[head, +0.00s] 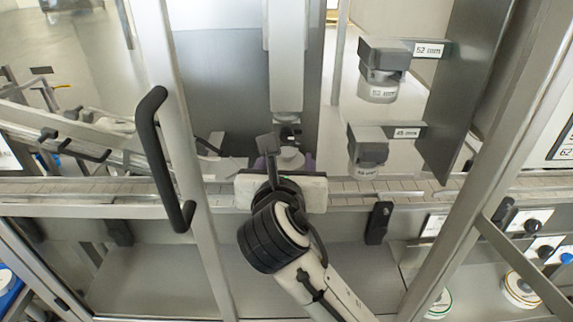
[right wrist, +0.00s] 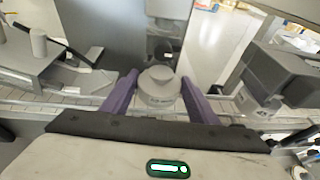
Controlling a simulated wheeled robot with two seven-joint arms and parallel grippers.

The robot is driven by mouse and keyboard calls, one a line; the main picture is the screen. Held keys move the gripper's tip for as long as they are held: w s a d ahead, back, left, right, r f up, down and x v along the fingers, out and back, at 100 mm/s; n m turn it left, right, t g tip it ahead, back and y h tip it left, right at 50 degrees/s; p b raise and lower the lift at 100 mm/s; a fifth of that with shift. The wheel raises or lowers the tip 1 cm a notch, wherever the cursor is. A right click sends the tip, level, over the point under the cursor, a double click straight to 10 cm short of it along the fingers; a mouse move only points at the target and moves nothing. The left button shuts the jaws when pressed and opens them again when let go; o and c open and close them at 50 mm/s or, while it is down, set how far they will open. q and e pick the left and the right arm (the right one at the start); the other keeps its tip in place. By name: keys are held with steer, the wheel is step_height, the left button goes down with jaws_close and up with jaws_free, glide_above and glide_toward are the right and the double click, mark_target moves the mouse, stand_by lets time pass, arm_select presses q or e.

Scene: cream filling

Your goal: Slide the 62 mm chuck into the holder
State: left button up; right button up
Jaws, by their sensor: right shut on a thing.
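My right gripper (head: 290,160) reaches through the open front of the machine. In the right wrist view, its two purple fingers are shut on a white round chuck (right wrist: 158,86) with a smaller round top. The label on the chuck is too blurred to read. In the head view the chuck (head: 291,157) is partly hidden behind my wrist. It is below the lower end of a pale vertical column (head: 287,75), with a dark part (head: 289,132) just above it. I cannot tell whether they touch. My left gripper is not in view.
A grey bracket labelled 52 mm (head: 383,54) holds a white chuck (head: 377,93) on the right. A 45 mm bracket (head: 369,148) hangs below it. A black door handle (head: 152,150) and frame posts stand left. A conveyor (head: 365,190) runs across.

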steer(key=shift+r, duration=0.15)
steer(key=shift+w, duration=0.1)
stand_by(0.4)
steer(key=shift+w, duration=0.25)
steer(key=shift+w, duration=0.5)
steer(key=shift+w, duration=0.35)
steer(key=shift+w, duration=0.45)
steer(key=shift+w, duration=0.2)
